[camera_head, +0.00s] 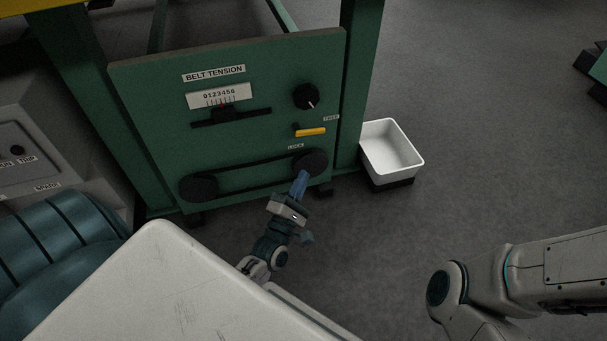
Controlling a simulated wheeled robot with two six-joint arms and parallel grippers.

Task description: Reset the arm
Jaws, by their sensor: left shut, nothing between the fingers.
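My left gripper (300,182) is shut and empty. Its blue fingers point up at the green belt tension panel (150,110), and in the picture their tips overlap the lower edge of the right black pulley (311,161). I cannot tell whether they touch it. My left arm reaches out from behind the white surface in front. My right arm shows at the lower right, bent, with its gripper out of view.
The panel carries a black knob (305,97), a yellow handle (311,132), a scale (219,96) and a left pulley (199,187). A white bin (392,150) stands right of the frame's leg. The grey floor (480,150) to the right is clear.

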